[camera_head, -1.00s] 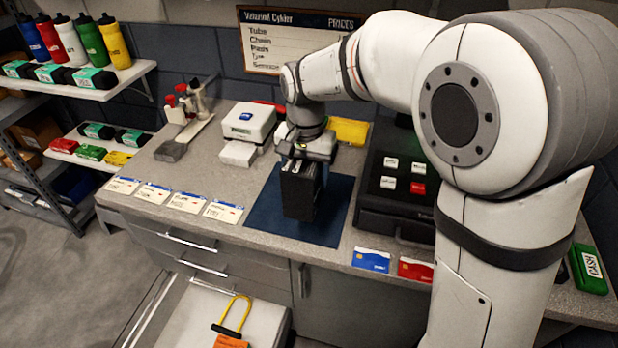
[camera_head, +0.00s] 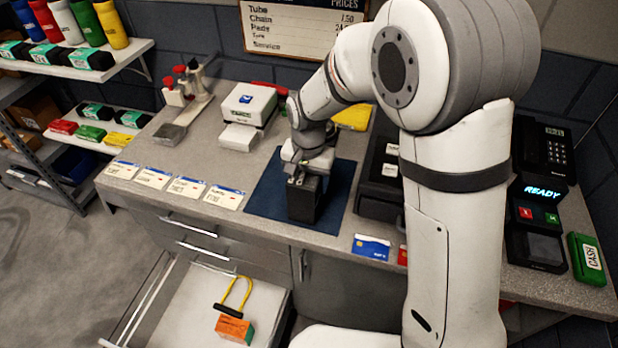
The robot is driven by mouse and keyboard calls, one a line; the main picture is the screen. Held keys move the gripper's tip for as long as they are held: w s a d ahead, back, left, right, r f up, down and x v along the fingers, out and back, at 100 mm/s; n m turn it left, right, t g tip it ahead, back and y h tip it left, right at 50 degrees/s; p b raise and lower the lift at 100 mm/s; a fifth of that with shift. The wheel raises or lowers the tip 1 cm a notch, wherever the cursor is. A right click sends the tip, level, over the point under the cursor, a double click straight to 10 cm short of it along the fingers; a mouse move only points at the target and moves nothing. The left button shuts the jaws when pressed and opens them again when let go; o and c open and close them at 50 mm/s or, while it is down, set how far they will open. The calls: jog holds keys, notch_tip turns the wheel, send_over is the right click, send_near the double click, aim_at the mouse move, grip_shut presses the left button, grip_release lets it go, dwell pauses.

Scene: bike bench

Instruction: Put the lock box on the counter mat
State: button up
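The lock box is an orange box (camera_head: 235,328) with a yellow U-shaped shackle and a black bar at its top. It lies in the open drawer (camera_head: 185,318) below the counter. The counter mat (camera_head: 265,197) is a dark blue square on the grey counter. My gripper (camera_head: 303,214) is black and points down over the mat, hiding part of it. It is well away from the lock box, above and to its right. I cannot tell whether its fingers are apart, or whether it touches the mat.
A white box device (camera_head: 248,104) stands behind the mat, and a black cash register (camera_head: 380,180) is to its right. Price cards (camera_head: 187,188) line the front edge at left. A blue card (camera_head: 371,247) lies at front right. A card terminal (camera_head: 537,225) stands farther right.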

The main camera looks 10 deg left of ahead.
jog(key=shift+f, duration=0.2)
jog(key=o, duration=1.3)
jog(key=shift+r, duration=0.1)
jog(key=shift+o, duration=0.2)
jog(key=shift+s, duration=0.1)
notch_tip(320, 180, up, 12)
jog(key=shift+d+r+b, duration=0.1)
jog(key=shift+r+b, duration=0.05)
jog(key=shift+b, duration=0.5)
